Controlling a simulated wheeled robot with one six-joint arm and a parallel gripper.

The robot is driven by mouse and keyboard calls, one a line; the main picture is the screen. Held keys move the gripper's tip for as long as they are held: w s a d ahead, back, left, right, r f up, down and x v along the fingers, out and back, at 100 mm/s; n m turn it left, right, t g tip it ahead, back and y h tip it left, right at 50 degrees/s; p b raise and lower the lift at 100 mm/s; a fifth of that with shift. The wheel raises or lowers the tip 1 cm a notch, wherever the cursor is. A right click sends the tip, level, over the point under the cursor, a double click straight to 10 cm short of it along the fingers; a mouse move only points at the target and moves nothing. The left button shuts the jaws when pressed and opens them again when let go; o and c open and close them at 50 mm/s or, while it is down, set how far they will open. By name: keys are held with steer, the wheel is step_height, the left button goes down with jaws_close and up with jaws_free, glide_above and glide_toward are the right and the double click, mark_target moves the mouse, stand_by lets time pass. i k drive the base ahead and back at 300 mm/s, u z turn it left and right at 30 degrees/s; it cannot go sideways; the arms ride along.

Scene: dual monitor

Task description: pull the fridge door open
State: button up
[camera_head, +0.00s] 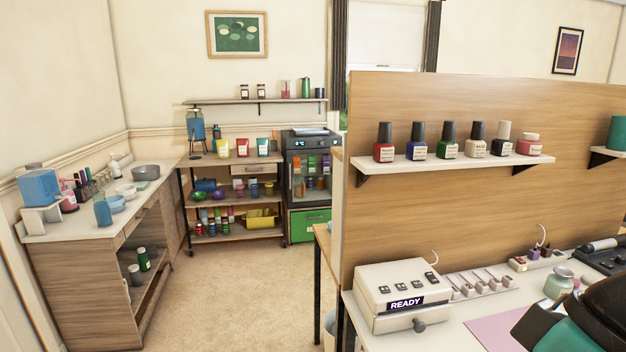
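A dark cabinet with a small lit display and a glass front (311,176) stands against the far wall, right of the open shelf cart. It is the thing here that looks most like a fridge. Colourful items show on shelves behind the glass, and its door looks shut. A green panel (309,223) is below the glass. A handle is too small to make out. The wooden partition hides or nearly meets the cabinet's right edge.
A wooden partition (470,215) and a white desk (440,338) with a READY box (404,293) fill the right. A counter (85,222) runs along the left. Beige carpet (235,290) is clear between them, up to the cart (238,199).

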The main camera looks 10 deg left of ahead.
mark_target(307, 151)
steer(key=k, duration=1.65)
steer(key=u, duration=0.75)
steer(key=i, duration=6.65)
steer(key=z, duration=1.75)
steer(key=i, duration=0.65)
steer(key=u, duration=0.05)
